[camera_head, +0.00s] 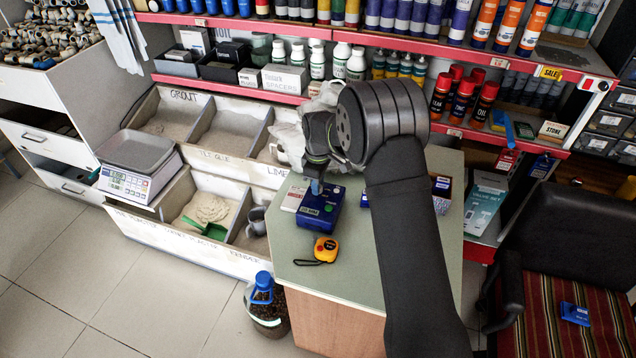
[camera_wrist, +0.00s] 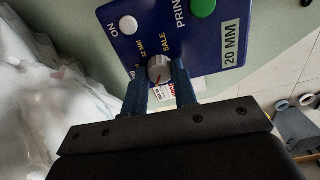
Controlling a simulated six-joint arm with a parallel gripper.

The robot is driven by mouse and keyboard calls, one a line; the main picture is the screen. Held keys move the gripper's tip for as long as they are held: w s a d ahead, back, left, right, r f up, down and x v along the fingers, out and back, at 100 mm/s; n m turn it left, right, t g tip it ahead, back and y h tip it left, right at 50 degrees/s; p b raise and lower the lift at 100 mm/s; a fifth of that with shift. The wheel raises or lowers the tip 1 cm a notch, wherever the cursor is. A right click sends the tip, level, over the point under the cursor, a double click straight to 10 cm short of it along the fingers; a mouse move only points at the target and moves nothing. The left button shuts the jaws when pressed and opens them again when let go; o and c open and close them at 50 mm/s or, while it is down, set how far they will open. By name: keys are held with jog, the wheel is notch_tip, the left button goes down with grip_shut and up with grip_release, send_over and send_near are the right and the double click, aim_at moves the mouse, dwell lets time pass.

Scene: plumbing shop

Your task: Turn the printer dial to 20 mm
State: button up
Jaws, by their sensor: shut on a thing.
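The printer (camera_head: 320,212) is a blue box on the green counter top. In the wrist view its blue panel (camera_wrist: 150,32) carries a white ON button (camera_wrist: 128,25), a green PRINT button (camera_wrist: 203,7) and a pale green window (camera_wrist: 230,53) reading "20 MM". My gripper (camera_wrist: 160,84) is shut on the dial, one blue finger on each side. In the head view my gripper (camera_head: 316,186) is over the printer.
A yellow tape measure (camera_head: 325,248) lies in front of the printer on the counter (camera_head: 350,275). A white-and-red card (camera_head: 294,199) lies to its left. Crumpled clear plastic (camera_head: 290,140) is behind. A shelf of bottles (camera_head: 460,95) stands at the back.

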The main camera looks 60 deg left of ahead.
jog(key=o, duration=1)
notch_tip(320, 180, up, 18)
jog(key=shift+f, duration=0.25)
jog(key=shift+f, duration=0.1)
notch_tip(320, 180, down, 17)
jog(key=shift+f, duration=0.2)
dwell(0.4)
jog(key=shift+r, duration=0.15)
